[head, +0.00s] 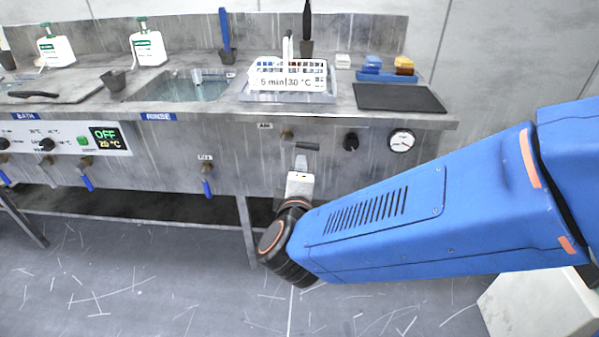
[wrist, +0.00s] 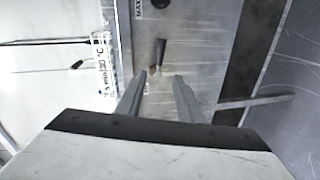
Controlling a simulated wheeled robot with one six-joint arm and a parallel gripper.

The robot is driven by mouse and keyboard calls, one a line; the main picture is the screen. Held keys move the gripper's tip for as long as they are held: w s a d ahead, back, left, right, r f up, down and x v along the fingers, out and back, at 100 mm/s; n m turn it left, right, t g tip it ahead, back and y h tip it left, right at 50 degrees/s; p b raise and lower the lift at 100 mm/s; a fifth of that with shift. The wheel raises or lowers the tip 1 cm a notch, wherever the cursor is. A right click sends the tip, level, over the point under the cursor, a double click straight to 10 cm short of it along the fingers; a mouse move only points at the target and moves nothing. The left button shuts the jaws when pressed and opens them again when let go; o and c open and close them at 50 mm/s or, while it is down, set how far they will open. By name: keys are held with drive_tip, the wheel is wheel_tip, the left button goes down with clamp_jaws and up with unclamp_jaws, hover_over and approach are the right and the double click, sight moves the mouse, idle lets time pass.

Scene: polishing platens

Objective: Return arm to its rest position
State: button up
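My gripper (head: 303,158) is in front of the metal counter's front panel, just below and right of the brass air valve (head: 287,134). My blue arm reaches in from the right of the head view. In the wrist view my gripper (wrist: 158,82) has its two grey fingers apart, with nothing visible held between them. A small valve with a dark handle (wrist: 159,52) shows beyond the fingertips; I cannot tell its exact distance from them.
The counter (head: 350,112) carries a white basket (head: 290,76) labelled 5 min 30 °C, a dark mat (head: 399,97) and a sink (head: 183,87). A black knob (head: 351,142) and a gauge (head: 402,142) are right of my gripper. The floor in front is clear.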

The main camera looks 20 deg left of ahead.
drive_tip(key=w+d+r+m+g+y, duration=0.3)
drive_tip(key=w+d+r+m, duration=0.1)
drive_tip(key=w+d, duration=0.25)
drive_tip(key=s+d+m+g, duration=0.2)
drive_tip(key=d+m, duration=0.1)
drive_tip(key=d, duration=0.8)
drive_tip(key=s+d+f+m+g+h, duration=0.2)
drive_tip(key=s+d+m, duration=0.4)
drive_tip(key=d, duration=0.8)
drive_tip(key=s+d+f+m+g+h, duration=0.3)
drive_tip(key=s+d+f+m+h, duration=0.2)
drive_tip(key=s+d, duration=0.8)
drive_tip(key=shift+d+m, duration=0.8)
drive_tip(key=shift+d, duration=0.1)
